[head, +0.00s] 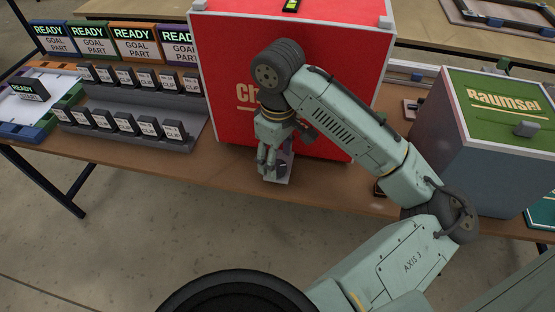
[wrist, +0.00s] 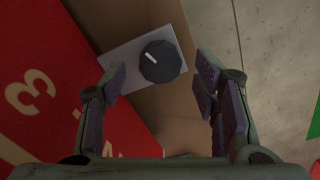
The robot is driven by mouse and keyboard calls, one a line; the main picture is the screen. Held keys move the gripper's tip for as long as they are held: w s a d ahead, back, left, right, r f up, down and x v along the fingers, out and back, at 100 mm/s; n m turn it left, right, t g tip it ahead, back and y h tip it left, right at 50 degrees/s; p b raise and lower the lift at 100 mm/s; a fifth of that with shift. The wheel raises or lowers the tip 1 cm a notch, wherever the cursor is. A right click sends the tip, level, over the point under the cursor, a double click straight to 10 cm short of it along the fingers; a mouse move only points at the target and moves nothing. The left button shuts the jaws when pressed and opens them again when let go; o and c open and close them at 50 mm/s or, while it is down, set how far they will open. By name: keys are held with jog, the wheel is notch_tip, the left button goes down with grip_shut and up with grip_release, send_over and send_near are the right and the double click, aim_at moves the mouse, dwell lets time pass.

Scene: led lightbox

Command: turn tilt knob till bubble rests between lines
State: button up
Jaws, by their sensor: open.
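The tilt knob (wrist: 161,62) is a dark, many-sided dial with a white pointer line, on a pale square plate (wrist: 125,58) in the wrist view. My gripper (wrist: 160,82) is open, with one finger on each side of the knob's line and the knob beyond the fingertips. The left finger overlaps the plate's edge in the picture; I cannot tell if it touches. In the head view my gripper (head: 268,165) points down at the plate (head: 279,168) in front of the red box, and hides the knob. A yellow-green bubble vial (head: 292,5) sits on top of the red box; its bubble is too small to place.
The red box (head: 225,80) stands close behind my gripper. A tiered rack (head: 140,105) of small labelled blocks is at left, with READY signs (head: 135,42) behind. A grey box with a green top (head: 500,105) stands at right. The table's front edge is near the plate.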

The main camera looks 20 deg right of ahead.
notch_tip(320, 180, up, 10)
jog(key=shift+r, duration=0.15)
dwell(0.6)
